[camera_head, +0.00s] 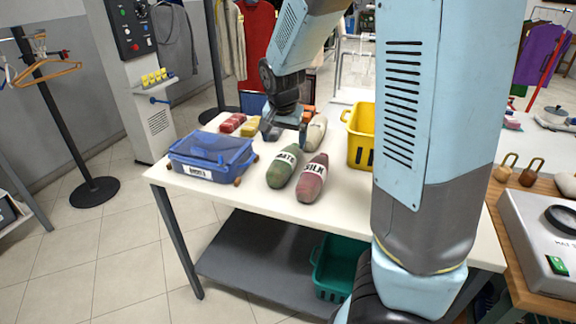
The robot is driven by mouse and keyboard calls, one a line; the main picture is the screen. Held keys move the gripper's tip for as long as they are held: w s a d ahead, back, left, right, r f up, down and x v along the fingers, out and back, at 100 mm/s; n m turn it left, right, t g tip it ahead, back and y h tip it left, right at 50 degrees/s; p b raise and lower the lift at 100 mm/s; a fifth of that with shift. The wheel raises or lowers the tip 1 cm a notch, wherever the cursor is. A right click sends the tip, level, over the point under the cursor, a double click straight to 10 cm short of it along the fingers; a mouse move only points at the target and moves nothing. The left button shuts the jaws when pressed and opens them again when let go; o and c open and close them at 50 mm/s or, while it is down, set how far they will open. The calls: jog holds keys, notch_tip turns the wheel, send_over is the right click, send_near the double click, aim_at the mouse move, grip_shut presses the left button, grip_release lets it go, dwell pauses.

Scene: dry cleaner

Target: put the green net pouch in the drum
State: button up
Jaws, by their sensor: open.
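The green net pouch (278,176) lies on the white table, with a white label whose visible letters read "ATE". A dull red pouch (311,186) labelled "SILK" lies close on its right. A cream pouch (317,130) lies behind them. My gripper (286,138) points down behind the green pouch, just left of the cream one, with its fingers apart and nothing seen between them. I cannot make out a drum in this view; my arm hides part of the right side.
A blue lidded box (212,172) stands at the table's left, with red and yellow blocks (233,122) behind it. A yellow slotted basket (361,152) stands right of the pouches, partly behind my arm. The table's front strip (300,224) is clear. A green basket (338,273) sits below.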

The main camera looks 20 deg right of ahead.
aim_at(283, 158)
jog(key=w, duration=0.1)
jog(key=w+a+f+h, duration=0.1)
jog(key=shift+w+a+f+m+t, duration=0.1)
jog(key=shift+w+a+m+t, duration=0.05)
jog(key=shift+w+m+t, duration=0.2)
jog(key=shift+x, duration=4.35)
jog(key=shift+w+d+f, duration=0.1)
jog(key=shift+d+f, duration=0.25)
jog(key=shift+f, duration=0.5)
jog(key=shift+w+d+f, duration=0.15)
jog(key=shift+d+f, duration=0.2)
jog(key=shift+f, duration=0.45)
jog(key=shift+x, duration=0.85)
jog(key=shift+c, duration=0.5)
